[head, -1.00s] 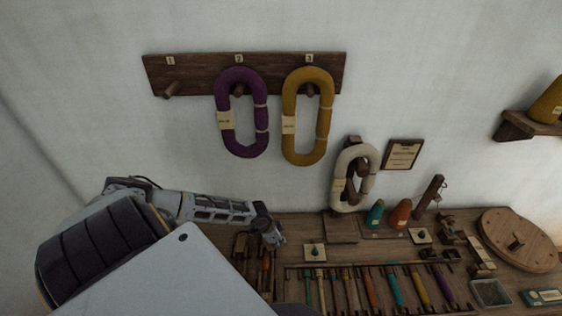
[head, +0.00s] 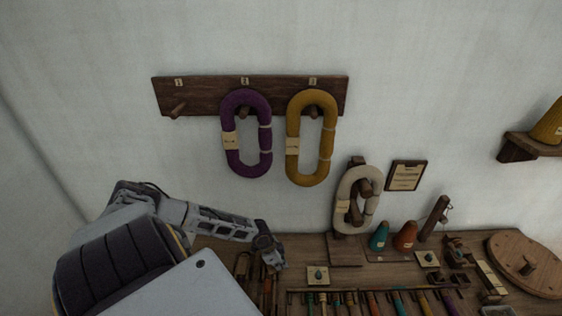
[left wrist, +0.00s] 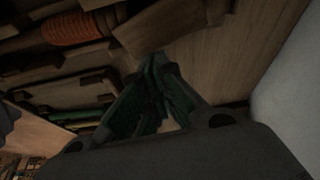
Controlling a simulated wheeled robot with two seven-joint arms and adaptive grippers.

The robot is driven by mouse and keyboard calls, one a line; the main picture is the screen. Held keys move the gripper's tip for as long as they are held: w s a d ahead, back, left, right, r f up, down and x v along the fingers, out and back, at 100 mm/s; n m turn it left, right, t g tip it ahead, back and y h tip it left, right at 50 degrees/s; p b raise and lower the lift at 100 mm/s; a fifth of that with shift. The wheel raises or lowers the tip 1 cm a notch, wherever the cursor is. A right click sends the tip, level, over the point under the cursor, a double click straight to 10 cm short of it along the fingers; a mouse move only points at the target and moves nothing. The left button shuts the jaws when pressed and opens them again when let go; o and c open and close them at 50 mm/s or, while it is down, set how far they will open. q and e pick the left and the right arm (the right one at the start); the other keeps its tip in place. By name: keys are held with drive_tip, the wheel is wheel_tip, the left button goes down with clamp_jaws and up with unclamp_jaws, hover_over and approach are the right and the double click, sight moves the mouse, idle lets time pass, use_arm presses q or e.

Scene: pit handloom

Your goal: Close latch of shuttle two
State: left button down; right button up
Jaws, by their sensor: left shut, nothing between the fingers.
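My left gripper (head: 275,258) is at the left end of the bench, above the wooden shuttles (head: 243,270) lying there. It also shows in the left wrist view (left wrist: 155,62), with its dark green fingers together and nothing between them. In that view a wooden shuttle with an orange wound bobbin (left wrist: 80,28) lies beyond the fingertips, to the upper left. I cannot tell which shuttle is number two, and no latch can be made out in the dim view. My right gripper is not in view.
A rack of coloured bobbins (head: 395,302) lies right of the gripper. Teal (head: 379,238) and orange (head: 405,237) cones stand behind. Purple (head: 232,160) and mustard (head: 294,165) hanks hang on the wall above.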

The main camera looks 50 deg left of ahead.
use_arm(q)
drive_tip(key=shift+a, duration=0.7)
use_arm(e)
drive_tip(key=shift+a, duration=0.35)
use_arm(q)
drive_tip(key=shift+s+a, duration=0.1)
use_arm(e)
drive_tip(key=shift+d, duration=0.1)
